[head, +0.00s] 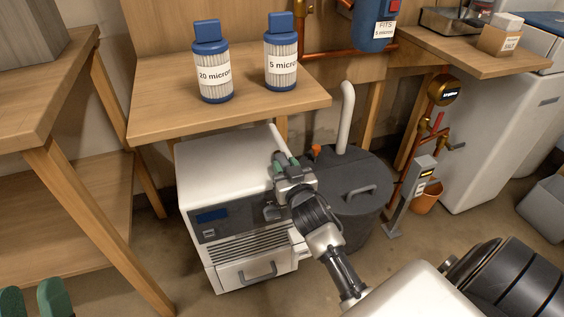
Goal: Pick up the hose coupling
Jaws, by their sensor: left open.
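I cannot make out the hose coupling for sure. A small orange fitting (316,151) stands on the dark round tank's lid, and I cannot tell whether it is the coupling. My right gripper (286,158) is over the right edge of the white appliance, beside the tank and left of the orange fitting. Its green-tipped fingers are small and point away from me, and I cannot tell whether anything is between them. My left gripper (38,298) shows only its two green fingertips at the bottom left corner; they are apart with nothing visible between them.
The white appliance (225,160) stands below a wooden shelf (150,100) with two filter cartridges, 20 micron (212,75) and 5 micron (281,68). The dark tank (355,210) has a pale upright pipe (346,115). Right of it stand a grey post (412,190) and an orange bucket (428,198).

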